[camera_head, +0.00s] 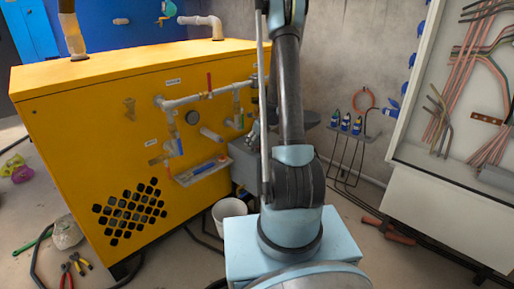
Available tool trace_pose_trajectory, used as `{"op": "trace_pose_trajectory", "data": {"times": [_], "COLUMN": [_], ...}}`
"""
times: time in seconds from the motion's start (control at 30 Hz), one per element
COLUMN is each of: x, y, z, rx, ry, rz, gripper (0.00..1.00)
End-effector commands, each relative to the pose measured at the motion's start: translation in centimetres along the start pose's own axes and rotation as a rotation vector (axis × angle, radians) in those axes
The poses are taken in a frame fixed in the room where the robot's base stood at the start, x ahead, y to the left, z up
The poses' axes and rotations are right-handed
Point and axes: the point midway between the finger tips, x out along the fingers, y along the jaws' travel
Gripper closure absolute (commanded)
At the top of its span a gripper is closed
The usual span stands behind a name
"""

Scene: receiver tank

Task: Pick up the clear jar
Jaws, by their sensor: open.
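A pale, greyish, see-through-looking rounded thing (66,235) rests on the floor at the lower left, in front of the yellow cabinet's left end. It may be the clear jar, but it is too small to tell for certain. I see no other clear jar. My arm rises through the middle of the view and runs out at the top edge.
The yellow cabinet (75,130) with pipes fills the left. Pliers (75,265), a green tool (33,241) and a magenta item (22,174) lie near the pale thing. A white bucket (229,213) stands by the cabinet. A wall panel (440,185) is at right.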

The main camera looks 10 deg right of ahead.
Motion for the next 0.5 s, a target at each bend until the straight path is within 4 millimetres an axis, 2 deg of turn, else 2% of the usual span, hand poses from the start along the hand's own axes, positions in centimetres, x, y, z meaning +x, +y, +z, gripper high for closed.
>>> {"op": "trace_pose_trajectory", "data": {"times": [0.13,0.4,0.5], "x": [0.79,0.87,0.87], "y": [0.02,0.02,0.01], "z": [0.0,-0.03,-0.02], "rx": [0.0,0.0,0.0], "ry": [0.0,0.0,0.0], "rz": [0.0,0.0,0.0], "gripper": [0.26,0.26,0.49]}}
